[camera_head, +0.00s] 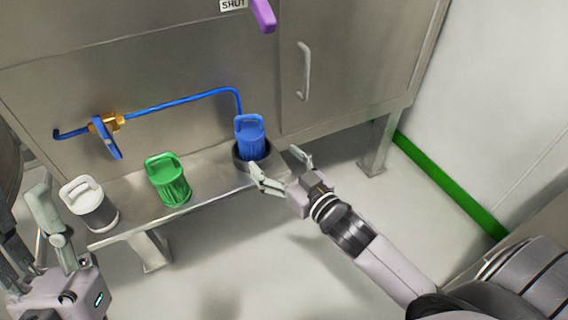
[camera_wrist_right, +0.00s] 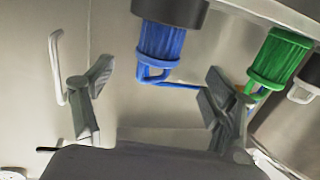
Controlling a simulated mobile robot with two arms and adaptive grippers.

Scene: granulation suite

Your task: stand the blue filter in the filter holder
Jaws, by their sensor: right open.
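The blue filter (camera_head: 250,140) stands upright in the dark round filter holder (camera_head: 240,163) at the right end of the steel shelf, with its handle on top. In the right wrist view, which shows the scene upside down, the blue filter (camera_wrist_right: 162,42) sits in the dark holder (camera_wrist_right: 172,10). My right gripper (camera_head: 276,160) is open and empty, just in front of the holder and to its right. Its fingers (camera_wrist_right: 158,85) appear either side of the filter's handle in the wrist view, with no grip on it. My left gripper (camera_head: 28,210) looks open and empty at the lower left.
A blue pipe (camera_head: 180,101) with a blue valve lever (camera_head: 108,138) runs behind. A cabinet handle (camera_head: 303,71) is at right. The floor in front is clear.

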